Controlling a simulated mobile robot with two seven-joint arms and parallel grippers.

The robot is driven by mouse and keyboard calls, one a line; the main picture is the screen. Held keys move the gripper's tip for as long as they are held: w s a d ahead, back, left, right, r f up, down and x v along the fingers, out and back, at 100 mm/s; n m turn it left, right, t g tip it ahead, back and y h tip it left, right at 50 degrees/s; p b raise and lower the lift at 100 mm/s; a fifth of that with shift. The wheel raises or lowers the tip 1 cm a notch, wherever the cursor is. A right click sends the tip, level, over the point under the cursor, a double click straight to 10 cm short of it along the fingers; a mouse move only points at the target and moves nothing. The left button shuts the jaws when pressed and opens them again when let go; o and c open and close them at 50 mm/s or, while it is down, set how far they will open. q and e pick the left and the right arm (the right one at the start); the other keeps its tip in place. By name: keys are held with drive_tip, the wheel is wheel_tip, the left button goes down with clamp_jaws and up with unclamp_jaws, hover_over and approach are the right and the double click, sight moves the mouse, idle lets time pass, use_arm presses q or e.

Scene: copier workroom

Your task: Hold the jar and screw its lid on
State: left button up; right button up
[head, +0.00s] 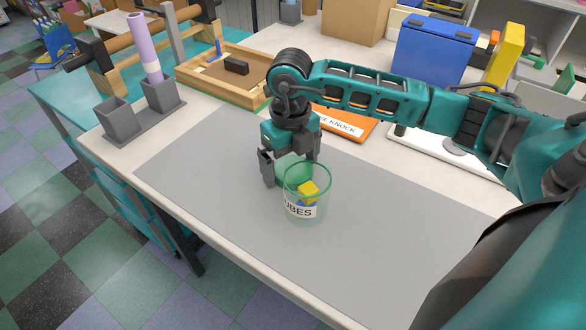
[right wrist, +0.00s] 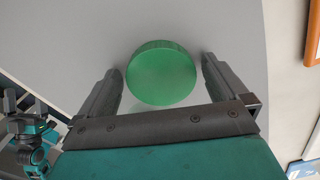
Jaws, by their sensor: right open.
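The clear, green-tinted jar (head: 293,213) stands upright on the grey mat, its label partly readable as "UBES". Yellow and blue cubes show inside. My right gripper (head: 290,168) points down just behind the jar's rim, jaws open. In the right wrist view, the round green lid (right wrist: 162,75) with a ridged edge lies between the spread fingers of my right gripper (right wrist: 155,75), with a gap on both sides.
The grey mat (head: 215,165) is bare around the jar. Behind it are a wooden tray (head: 205,85), an orange sign (head: 355,128) and a blue box (head: 430,50). Grey cups (head: 118,120), one holding a purple roll (head: 145,45), stand at the left.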

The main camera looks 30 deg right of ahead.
drive_tip(key=c, duration=0.8)
drive_tip(key=shift+c, duration=0.2)
drive_tip(key=shift+r, duration=0.1)
wheel_tip(320, 180, up, 20)
drive_tip(key=p, duration=0.2)
